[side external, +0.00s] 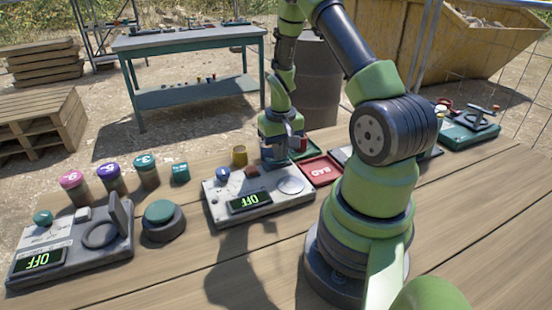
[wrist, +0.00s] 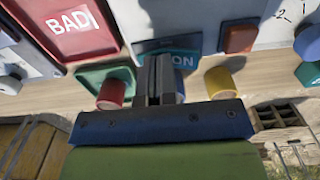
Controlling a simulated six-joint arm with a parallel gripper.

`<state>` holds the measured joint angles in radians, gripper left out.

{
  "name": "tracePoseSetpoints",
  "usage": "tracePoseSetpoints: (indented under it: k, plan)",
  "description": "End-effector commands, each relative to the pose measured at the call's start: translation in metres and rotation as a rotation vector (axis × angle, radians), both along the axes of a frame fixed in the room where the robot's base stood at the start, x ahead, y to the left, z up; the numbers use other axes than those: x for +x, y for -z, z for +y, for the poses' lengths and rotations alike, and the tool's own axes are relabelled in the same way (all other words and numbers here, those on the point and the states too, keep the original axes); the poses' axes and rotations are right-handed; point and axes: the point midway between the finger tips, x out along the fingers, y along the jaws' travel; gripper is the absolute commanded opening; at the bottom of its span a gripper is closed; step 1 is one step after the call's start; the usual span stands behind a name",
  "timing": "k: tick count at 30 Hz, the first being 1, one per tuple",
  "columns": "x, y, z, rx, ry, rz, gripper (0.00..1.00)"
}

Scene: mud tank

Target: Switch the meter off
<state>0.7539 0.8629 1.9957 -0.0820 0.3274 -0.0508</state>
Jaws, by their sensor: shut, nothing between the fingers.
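The meter (side external: 218,205) is a pale grey box in the middle of the bench in the side view, with a lit display (side external: 250,201) reading OFF. My gripper (side external: 272,163) is shut and empty, at the meter's back edge. In the wrist view my gripper's fingers (wrist: 160,78) are together, in front of a teal switch (wrist: 187,60) marked ON and partly hiding it. The meter's white top (wrist: 210,14) lies beyond, with a red-brown button (wrist: 239,38). I cannot tell if the fingertips touch the switch.
A second box (side external: 65,255) at the left also reads OFF. A red BAD tray (side external: 320,170) lies right of the meter. Small colored-lid jars (side external: 112,178) stand behind at left. The front of the bench is clear.

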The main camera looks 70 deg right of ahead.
Motion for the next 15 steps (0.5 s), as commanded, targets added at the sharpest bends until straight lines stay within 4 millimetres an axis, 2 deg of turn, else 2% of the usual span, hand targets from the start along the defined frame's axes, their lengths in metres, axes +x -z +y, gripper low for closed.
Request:
tracePoseSetpoints:
  k: [5, 15]
  plan:
    - [0.000, -0.004, 0.000, -0.001, 0.000, -0.001, 0.00]
    - [0.001, -0.032, -0.001, -0.003, 0.000, -0.003, 0.00]
